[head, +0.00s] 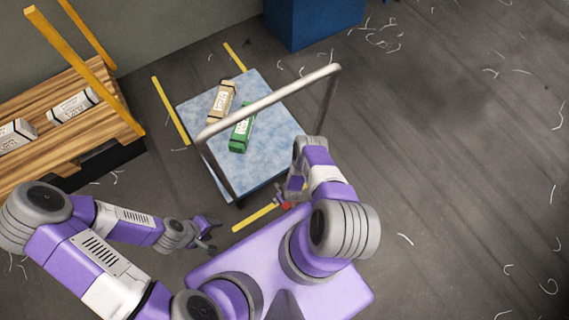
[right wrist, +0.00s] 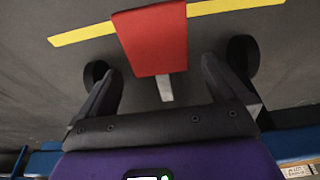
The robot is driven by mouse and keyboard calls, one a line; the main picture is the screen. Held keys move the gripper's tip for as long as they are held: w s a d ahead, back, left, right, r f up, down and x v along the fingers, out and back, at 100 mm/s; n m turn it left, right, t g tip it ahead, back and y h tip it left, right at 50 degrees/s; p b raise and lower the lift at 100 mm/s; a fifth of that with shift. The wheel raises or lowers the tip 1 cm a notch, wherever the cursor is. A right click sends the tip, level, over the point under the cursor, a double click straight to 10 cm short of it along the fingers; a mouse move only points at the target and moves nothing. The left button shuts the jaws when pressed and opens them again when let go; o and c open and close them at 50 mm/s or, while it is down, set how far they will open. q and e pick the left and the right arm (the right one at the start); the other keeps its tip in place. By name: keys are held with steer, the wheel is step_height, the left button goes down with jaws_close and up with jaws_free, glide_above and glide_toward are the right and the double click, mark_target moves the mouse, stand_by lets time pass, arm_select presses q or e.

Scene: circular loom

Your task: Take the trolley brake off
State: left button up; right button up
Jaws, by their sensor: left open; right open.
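The trolley has a blue marbled deck (head: 262,158) and a grey bar handle (head: 270,100) on its near side. A red brake pedal (head: 285,206) shows small at the trolley's near edge, and it fills the upper middle of the right wrist view (right wrist: 152,40). My right gripper (right wrist: 168,72) is open, with one finger to each side of the red pedal and a gap on both sides. In the head view it is partly hidden by its own arm. My left gripper (head: 208,232) is open and empty, low to the left of the trolley's near corner.
A beige packet (head: 221,102) and a green packet (head: 241,134) lie on the deck. Yellow floor strips (head: 170,110) mark the trolley's place. A wooden slatted rack (head: 60,135) with packets stands left, a blue box (head: 310,22) behind. The floor right is clear apart from thread scraps.

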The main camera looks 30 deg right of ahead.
steer(key=p+v, duration=0.3)
steer(key=v, duration=0.1)
steer(key=shift+r, duration=0.4)
arm_select(q)
steer(key=r, duration=0.3)
steer(key=shift+s+d+r, duration=0.15)
steer(key=shift+s+r, duration=0.2)
steer(key=shift+r, duration=0.05)
arm_select(e)
steer(key=shift+s, duration=0.1)
steer(key=shift+f, duration=0.1)
steer(key=g+b, duration=0.2)
steer(key=b, duration=0.1)
steer(key=shift+s+r+g, duration=0.1)
steer(key=shift+r+g, duration=0.2)
steer(key=shift+g, duration=0.1)
steer(key=shift+f+b, duration=0.1)
steer(key=shift+b, duration=0.25)
step_height(320, 180, down, 7)
steer(key=b, duration=0.3)
arm_select(q)
step_height(320, 180, down, 7)
